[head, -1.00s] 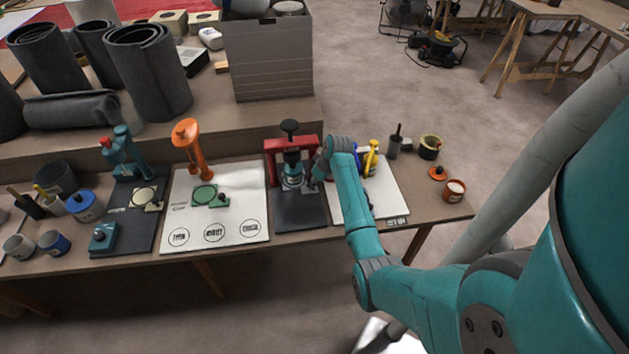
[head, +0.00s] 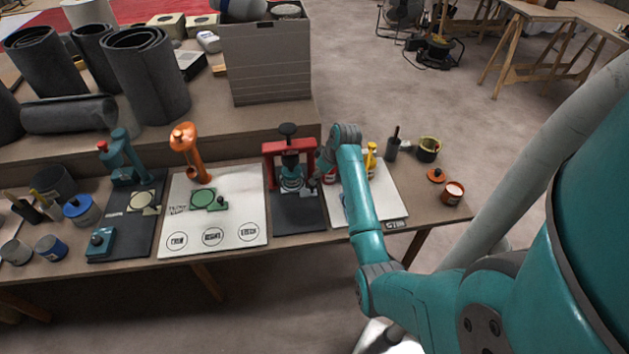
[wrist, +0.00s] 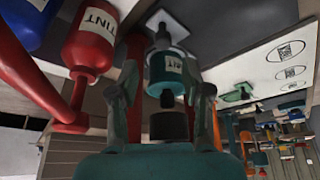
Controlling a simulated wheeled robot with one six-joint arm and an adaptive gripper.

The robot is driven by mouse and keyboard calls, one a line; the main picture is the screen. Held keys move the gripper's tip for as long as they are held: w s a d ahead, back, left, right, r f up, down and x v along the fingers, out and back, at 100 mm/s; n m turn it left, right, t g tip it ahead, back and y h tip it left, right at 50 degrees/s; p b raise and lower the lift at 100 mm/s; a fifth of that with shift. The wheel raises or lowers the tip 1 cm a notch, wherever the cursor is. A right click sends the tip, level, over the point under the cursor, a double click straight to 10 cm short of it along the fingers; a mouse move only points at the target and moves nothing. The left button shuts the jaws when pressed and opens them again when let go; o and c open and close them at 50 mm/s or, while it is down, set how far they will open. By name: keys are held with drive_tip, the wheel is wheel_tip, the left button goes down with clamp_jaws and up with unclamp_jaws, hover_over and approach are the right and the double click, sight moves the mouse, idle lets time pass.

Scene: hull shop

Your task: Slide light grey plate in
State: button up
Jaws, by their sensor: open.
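The light grey plate (wrist: 176,22) shows at the top of the wrist view with a dark knob beside it. In the head view the plate (head: 291,185) is mostly hidden under the red press (head: 291,147). The press stands on a dark mat (head: 300,215), and its teal cup (wrist: 165,72) shows in the wrist view. My gripper (head: 317,180) is at the right side of the press. In the wrist view its two fingers (wrist: 162,95) are apart, with the cup and plate seen between or beyond them. I cannot tell whether they touch anything.
A red tint bottle (wrist: 92,40) stands close beside my gripper, with a blue one (wrist: 28,18) farther left. A white board with a green plate (head: 209,199) lies left of the press. A yellow bottle (head: 370,158) stands right of my arm.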

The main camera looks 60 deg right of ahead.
drive_tip(key=shift+v, duration=2.7)
drive_tip(key=shift+t+h, duration=0.7)
drive_tip(key=shift+t, duration=0.1)
drive_tip(key=a+f, duration=0.3)
drive_tip(key=a, duration=0.2)
drive_tip(key=a+f, duration=0.4)
drive_tip(key=a, duration=0.1)
drive_tip(key=a+f, duration=0.3)
drive_tip(key=a, duration=0.2)
drive_tip(key=shift+s+a+f, duration=0.35)
drive_tip(key=shift+a, duration=0.05)
drive_tip(key=s+a+t, duration=0.2)
drive_tip(key=s+a, duration=0.5)
drive_tip(key=a, duration=0.3)
drive_tip(key=s+a+t, duration=0.2)
drive_tip(key=s+a, duration=0.5)
drive_tip(key=a, duration=0.3)
drive_tip(key=s+a+r+t+y, duration=0.1)
drive_tip(key=s+a+r, duration=0.3)
drive_tip(key=s+r, duration=0.4)
drive_tip(key=s+a+r+n+t, duration=0.1)
drive_tip(key=s+a+r+t, duration=0.2)
drive_tip(key=s+a+r, duration=0.2)
wheel_tip(320, 180, up, 7)
drive_tip(key=s, duration=0.3)
drive_tip(key=shift+t+y, duration=0.3)
drive_tip(key=shift+y, duration=0.1)
